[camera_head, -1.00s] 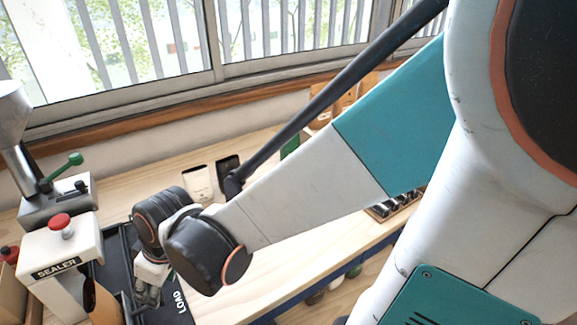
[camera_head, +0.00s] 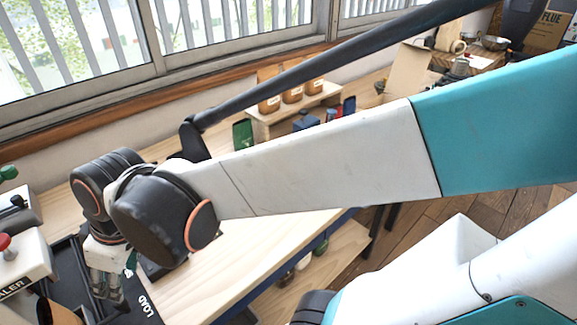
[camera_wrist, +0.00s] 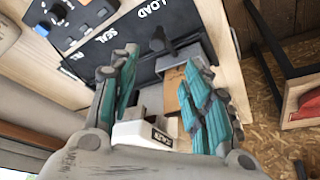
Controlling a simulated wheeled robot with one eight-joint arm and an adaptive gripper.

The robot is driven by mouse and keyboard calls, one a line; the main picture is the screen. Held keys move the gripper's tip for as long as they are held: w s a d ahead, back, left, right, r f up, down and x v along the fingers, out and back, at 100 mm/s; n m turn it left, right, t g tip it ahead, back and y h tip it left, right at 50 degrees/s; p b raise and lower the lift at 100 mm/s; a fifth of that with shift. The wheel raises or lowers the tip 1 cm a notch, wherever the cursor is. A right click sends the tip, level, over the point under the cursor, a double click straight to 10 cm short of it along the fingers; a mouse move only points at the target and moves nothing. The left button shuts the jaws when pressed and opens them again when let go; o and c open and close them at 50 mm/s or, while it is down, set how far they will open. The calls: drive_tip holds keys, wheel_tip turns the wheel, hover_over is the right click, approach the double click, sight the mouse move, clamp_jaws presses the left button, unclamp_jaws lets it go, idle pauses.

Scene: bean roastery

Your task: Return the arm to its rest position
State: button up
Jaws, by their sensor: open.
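My gripper (camera_head: 106,284) hangs at the end of my arm in the lower left of the head view, over the black LOAD mat (camera_head: 72,262). In the wrist view my gripper (camera_wrist: 168,88) shows two teal-padded fingers spread apart, with nothing held between them. Beyond the fingers are the black mat with SEAL and LOAD lettering (camera_wrist: 112,48), a white sealer (camera_wrist: 130,132) and a brown piece (camera_wrist: 172,92) beside it. My arm crosses the head view and hides part of the bench.
The wooden bench (camera_head: 215,275) has bare room right of the mat. The white sealer with a red button (camera_head: 18,262) stands close left of my gripper. A shelf with brown jars (camera_head: 292,97), a green item (camera_head: 242,134) and an open carton (camera_head: 408,70) stand farther back.

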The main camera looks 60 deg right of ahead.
drive_tip(key=shift+d, duration=0.15)
drive_tip(key=s+d+r+m+t+h, duration=0.2)
drive_tip(key=s+d+r+m+t, duration=0.1)
drive_tip(key=s+d+r+m, duration=0.1)
drive_tip(key=shift+d+m, duration=0.7)
drive_tip(key=shift+d, duration=0.2)
drive_tip(key=shift+s, duration=0.1)
drive_tip(key=shift+c, duration=0.6)
